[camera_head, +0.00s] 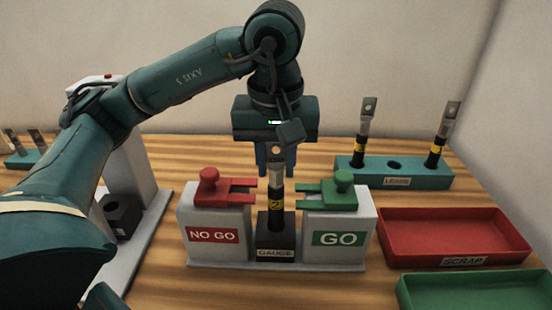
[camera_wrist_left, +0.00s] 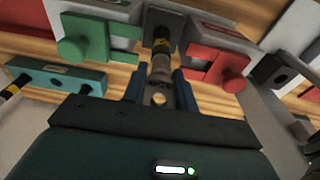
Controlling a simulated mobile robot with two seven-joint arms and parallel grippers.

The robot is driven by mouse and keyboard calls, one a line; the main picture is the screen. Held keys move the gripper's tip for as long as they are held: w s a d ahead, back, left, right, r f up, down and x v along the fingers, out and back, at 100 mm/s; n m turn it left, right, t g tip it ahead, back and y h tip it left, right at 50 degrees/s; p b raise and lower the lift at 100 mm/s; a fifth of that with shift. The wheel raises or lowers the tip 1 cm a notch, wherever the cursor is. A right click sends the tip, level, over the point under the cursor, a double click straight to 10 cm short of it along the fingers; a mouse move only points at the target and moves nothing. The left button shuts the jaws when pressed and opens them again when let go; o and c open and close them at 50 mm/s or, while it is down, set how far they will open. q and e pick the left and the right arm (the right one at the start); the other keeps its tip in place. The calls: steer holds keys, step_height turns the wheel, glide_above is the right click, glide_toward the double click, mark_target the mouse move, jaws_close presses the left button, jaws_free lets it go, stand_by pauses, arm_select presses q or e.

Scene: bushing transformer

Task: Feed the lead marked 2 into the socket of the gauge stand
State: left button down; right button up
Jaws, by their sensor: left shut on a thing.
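The lead marked 2 (camera_head: 276,208) is upright, with a metal lug on top, a yellow band and a black lower sleeve. My left gripper (camera_head: 276,160) is shut on its upper metal part from behind; the grip also shows in the left wrist view (camera_wrist_left: 160,92). The lead's black lower end meets the top of the dark socket block (camera_head: 275,240) of the gauge stand (camera_head: 340,240), between the NO GO and GO blocks. The socket mouth is hidden by the lead, so I cannot tell how deep its end sits. My right gripper is not in view.
The red NO GO slide (camera_head: 210,185) and green GO slide (camera_head: 342,188) flank the lead closely. A teal rack (camera_head: 400,177) with two leads stands behind right. A red scrap tray (camera_head: 450,255) and green tray (camera_head: 470,290) lie at right. A grey fixture (camera_head: 130,225) stands left.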

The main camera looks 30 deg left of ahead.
arm_select(q)
steer(key=shift+f, duration=0.15)
steer(key=c, duration=1)
jaws_free()
steer(key=shift+c, duration=0.2)
step_height(320, 180, up, 13)
steer(key=s+p, duration=0.1)
steer(key=p, duration=0.2)
steer(key=shift+s+d, duration=0.2)
steer(key=shift+d, duration=0.25)
steer(key=shift+s, duration=0.1)
